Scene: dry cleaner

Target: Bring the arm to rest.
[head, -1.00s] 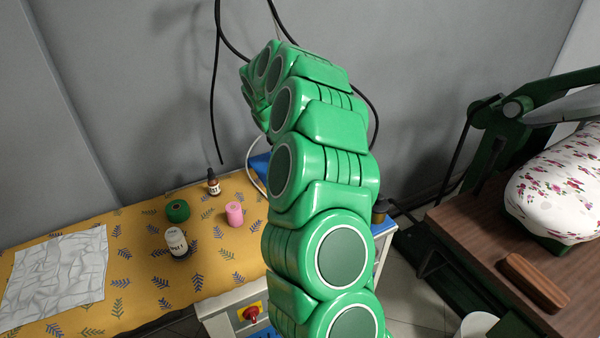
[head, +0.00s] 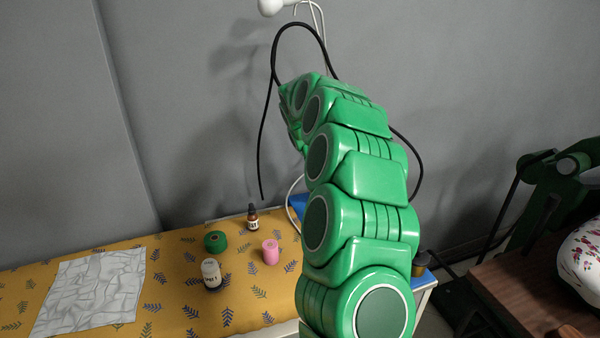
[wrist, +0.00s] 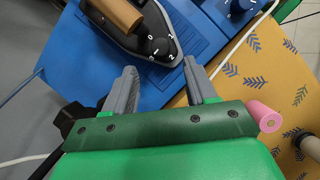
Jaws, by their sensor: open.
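My green arm (head: 362,235) rises through the middle of the head view and bends over toward the wall. My gripper is hidden behind the arm links there. In the wrist view my gripper (wrist: 165,88) shows two grey fingers spread apart with nothing between them. Beyond the fingertips is a dark iron (wrist: 150,32) with a brown handle, resting on a blue base (wrist: 85,62). The fingers appear apart from the iron, though the exact gap is hard to tell.
A yellow leaf-patterned table (head: 180,320) holds a crumpled white cloth (head: 92,290), a white bottle (head: 211,273), a green roll (head: 215,242), a pink roll (head: 270,252) and a dropper bottle (head: 252,218). A wooden table (head: 525,295) with a floral pad (head: 585,255) stands at right.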

